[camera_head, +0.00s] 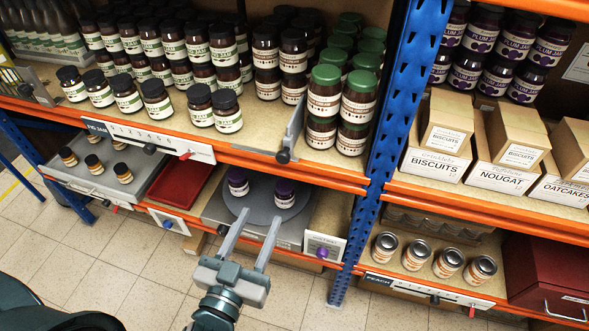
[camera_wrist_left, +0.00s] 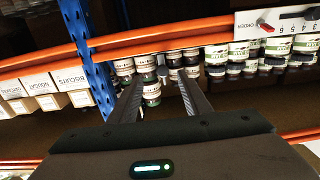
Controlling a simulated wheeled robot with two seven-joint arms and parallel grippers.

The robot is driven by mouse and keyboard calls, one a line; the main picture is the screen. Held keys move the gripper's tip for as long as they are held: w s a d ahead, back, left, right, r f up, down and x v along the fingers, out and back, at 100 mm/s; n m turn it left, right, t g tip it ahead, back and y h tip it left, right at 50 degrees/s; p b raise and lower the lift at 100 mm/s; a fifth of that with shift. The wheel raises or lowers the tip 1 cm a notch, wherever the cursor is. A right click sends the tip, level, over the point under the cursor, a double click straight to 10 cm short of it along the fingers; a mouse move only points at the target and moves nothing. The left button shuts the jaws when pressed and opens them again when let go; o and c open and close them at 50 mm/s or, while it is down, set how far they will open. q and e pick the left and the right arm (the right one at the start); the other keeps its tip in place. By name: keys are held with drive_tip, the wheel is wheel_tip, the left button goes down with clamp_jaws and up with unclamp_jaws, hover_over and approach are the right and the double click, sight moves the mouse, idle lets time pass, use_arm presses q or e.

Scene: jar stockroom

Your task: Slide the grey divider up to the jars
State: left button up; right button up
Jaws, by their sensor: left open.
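The grey divider (camera_head: 294,128) stands upright on the upper shelf, a thin plate with a dark knob (camera_head: 283,156) at the shelf's front edge. Green-lidded jars (camera_head: 323,104) stand stacked close to its right; whether they touch it cannot be told. Dark-lidded jars (camera_head: 227,111) stand to its left, with bare shelf between at the front. My left gripper (camera_head: 260,217) is open and empty, below and left of the knob, in front of the lower shelf. In the left wrist view, its open fingers (camera_wrist_left: 163,85) point towards the jars. My right gripper is not in view.
An orange rail (camera_head: 290,166) runs along the upper shelf's front. A blue upright (camera_head: 403,90) stands right of the green-lidded jars. Another grey divider (camera_head: 38,88) stands at far left.

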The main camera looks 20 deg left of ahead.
use_arm(q)
wheel_tip(320, 180, up, 3)
drive_tip(key=b, duration=0.3)
approach(282, 161)
drive_tip(key=w+p, duration=0.1)
drive_tip(key=w, duration=0.2)
drive_tip(key=w+p, duration=0.1)
drive_tip(key=w, duration=0.2)
drive_tip(key=w+p, duration=0.2)
drive_tip(key=w, duration=0.1)
drive_tip(key=shift+w+d, duration=0.15)
drive_tip(key=shift+d, duration=0.15)
drive_tip(key=shift+w+f, duration=0.1)
drive_tip(key=shift+w, duration=0.6)
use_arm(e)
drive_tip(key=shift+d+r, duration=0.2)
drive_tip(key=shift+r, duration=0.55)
